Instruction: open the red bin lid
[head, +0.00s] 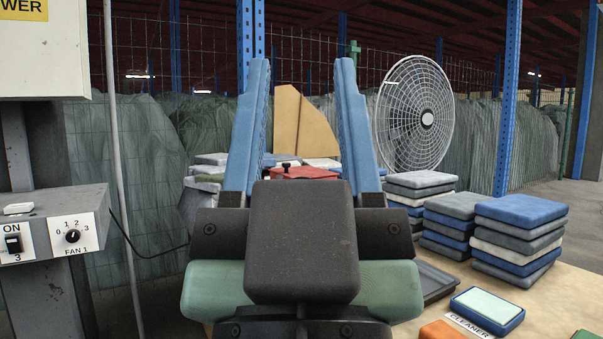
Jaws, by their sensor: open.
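I cannot tell how far the lid is from the fingers.
Stacks of blue and grey folded cloths (519,235) stand on the table (560,285) at the right. A dark tray (436,281) and a blue cleaner pad (487,310) lie nearby. A round fan (415,113) stands behind. A switch box (55,222) juts in at the left.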

